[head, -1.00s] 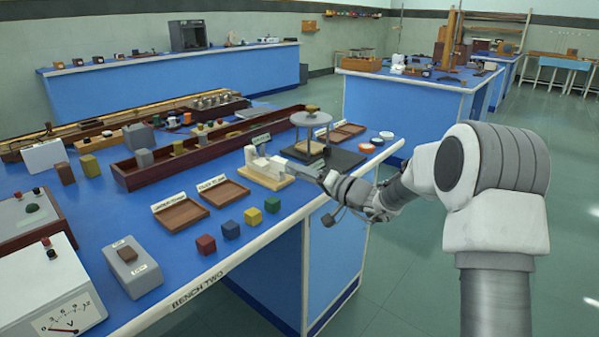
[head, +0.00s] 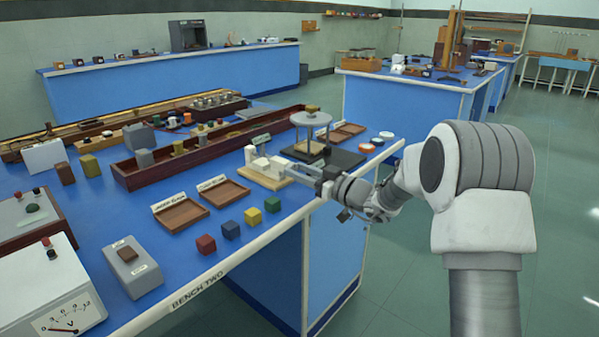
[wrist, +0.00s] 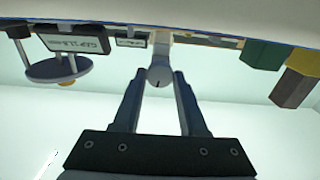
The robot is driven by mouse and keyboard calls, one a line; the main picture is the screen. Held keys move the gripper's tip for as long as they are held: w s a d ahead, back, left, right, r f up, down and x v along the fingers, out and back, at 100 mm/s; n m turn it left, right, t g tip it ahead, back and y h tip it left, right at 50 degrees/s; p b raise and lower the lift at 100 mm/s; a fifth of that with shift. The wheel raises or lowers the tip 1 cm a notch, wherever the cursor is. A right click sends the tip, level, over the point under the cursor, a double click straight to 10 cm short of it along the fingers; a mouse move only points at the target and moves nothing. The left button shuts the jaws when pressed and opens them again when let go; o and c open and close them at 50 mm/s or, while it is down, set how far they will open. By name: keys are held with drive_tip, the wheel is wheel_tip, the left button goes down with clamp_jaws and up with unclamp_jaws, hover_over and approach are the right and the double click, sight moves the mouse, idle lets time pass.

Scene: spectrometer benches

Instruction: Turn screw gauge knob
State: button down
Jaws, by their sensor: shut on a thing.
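The screw gauge (head: 258,163) is a white device on a pale wooden base near the edge of the blue bench in the head view. My gripper (head: 291,168) reaches it from the right, low over the bench edge. In the wrist view, which looks upside down, the round pale knob (wrist: 159,76) with a dark mark sits between the tips of my gripper (wrist: 160,80). The two fingers are shut on the knob from either side.
A round-topped stand (head: 310,119) on a black base (head: 345,158) is close behind my gripper. Wooden trays (head: 181,214) and several coloured cubes (head: 205,244) lie to the left. A long wooden trough (head: 215,150) runs behind. Open floor lies right of the bench.

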drive_tip(key=shift+n, duration=1.1)
drive_tip(key=shift+c, duration=2.2)
unclamp_jaws()
drive_tip(key=p+v, duration=0.2)
drive_tip(key=v, duration=1.5)
drive_tip(key=shift+s+d, duration=0.2)
drive_tip(key=shift+f, duration=0.1)
